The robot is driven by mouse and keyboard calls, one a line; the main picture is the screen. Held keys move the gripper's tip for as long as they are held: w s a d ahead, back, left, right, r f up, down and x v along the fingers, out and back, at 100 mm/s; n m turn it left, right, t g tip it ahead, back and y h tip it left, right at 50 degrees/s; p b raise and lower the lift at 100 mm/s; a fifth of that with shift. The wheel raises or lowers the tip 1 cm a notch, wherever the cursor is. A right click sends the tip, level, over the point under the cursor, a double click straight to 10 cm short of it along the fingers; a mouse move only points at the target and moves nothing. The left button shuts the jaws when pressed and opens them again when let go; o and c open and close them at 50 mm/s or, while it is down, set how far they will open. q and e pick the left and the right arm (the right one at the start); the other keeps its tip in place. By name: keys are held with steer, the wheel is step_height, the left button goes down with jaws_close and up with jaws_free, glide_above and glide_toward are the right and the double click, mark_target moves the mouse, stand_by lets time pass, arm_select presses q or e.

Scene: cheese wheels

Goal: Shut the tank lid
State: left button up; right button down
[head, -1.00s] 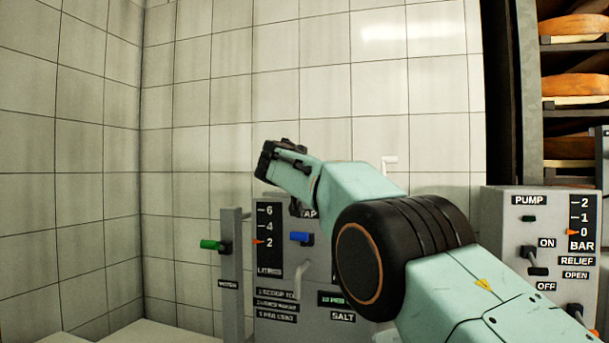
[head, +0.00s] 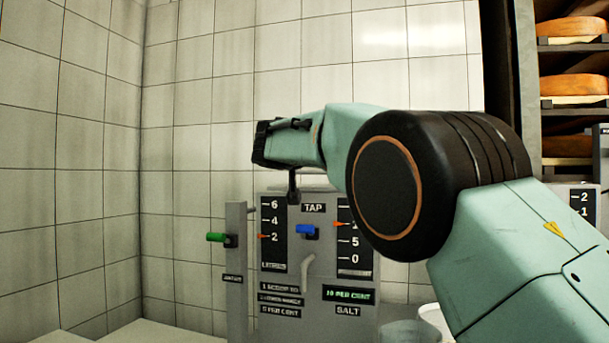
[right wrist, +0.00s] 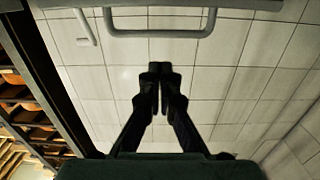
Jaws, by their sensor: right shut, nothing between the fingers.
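My right gripper (right wrist: 157,88) is shut and empty in the right wrist view, with tiled wall behind its fingers. In the head view my right arm comes in from the right, and its dark gripper end (head: 293,190) is just above and in front of the grey tap panel (head: 300,265). A grey U-shaped bar (right wrist: 160,32) crosses the top of the right wrist view, apart from the fingers; I cannot tell whether it belongs to the tank lid. No lid can be made out for certain in the head view. My left gripper is not in view.
A pale round rim (head: 434,318) shows at lower right, partly behind my arm. Cheese shelves (head: 572,48) stand at right. The wall at left is clear.

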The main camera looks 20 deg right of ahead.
steer(key=shift+s+a+f, duration=0.6)
steer(key=shift+s+f, duration=0.05)
steer(key=shift+s, duration=0.2)
steer(key=shift+s+a+f, duration=0.55)
steer(key=shift+s+f, duration=0.1)
steer(key=shift+s, duration=0.2)
steer(key=shift+a, duration=0.1)
